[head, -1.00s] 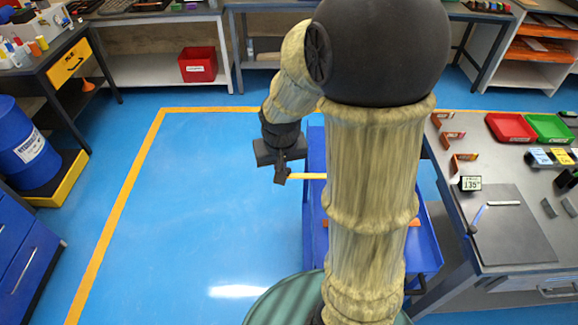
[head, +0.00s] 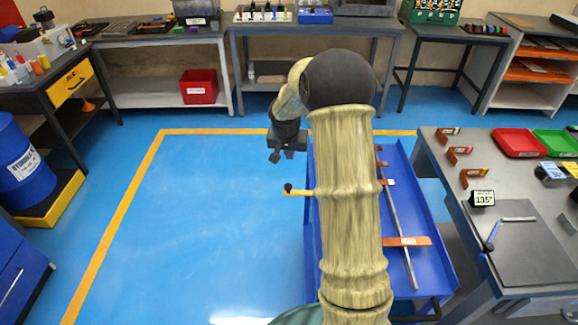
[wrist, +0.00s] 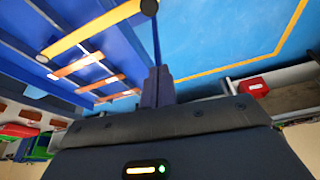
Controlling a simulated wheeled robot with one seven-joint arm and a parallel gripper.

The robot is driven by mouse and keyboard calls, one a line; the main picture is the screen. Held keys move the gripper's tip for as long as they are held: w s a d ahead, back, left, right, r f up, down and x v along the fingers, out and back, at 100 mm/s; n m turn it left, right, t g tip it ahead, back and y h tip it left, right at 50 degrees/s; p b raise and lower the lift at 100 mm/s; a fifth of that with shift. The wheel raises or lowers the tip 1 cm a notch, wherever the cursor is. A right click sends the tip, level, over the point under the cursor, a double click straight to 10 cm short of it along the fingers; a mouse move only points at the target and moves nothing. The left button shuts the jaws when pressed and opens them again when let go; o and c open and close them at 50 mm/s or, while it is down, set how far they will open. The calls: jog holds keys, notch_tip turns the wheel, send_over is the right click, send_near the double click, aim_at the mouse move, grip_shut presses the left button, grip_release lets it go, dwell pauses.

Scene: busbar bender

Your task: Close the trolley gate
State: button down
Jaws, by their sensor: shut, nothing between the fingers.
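The blue trolley (head: 432,238) stands at the centre right of the head view, partly hidden behind my arm. Its yellow gate bar (head: 300,192) has a black knob (head: 288,187) at its outer end and sticks out past the trolley's left side. The rest of the bar is hidden by my arm in the head view. In the wrist view the yellow bar (wrist: 95,28) lies beyond the fingers, with its knob (wrist: 149,6) at the top. My gripper (head: 274,157) is shut and empty, apart from the bar and farther back; its fingers also show in the wrist view (wrist: 157,86).
Orange holders (head: 407,241) and a long metal bar (head: 400,225) lie on the trolley. A grey workbench (head: 450,180) stands close on the right. The blue floor (head: 210,220) to the left is clear inside a yellow line.

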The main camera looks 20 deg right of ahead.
notch_tip(320, 180, down, 10)
jog(key=p, duration=0.1)
jog(key=shift+s+a+r, duration=0.2)
jog(key=shift+s+r, duration=0.05)
jog(key=shift+s, duration=0.1)
jog(key=shift+s, duration=0.1)
dwell(0.6)
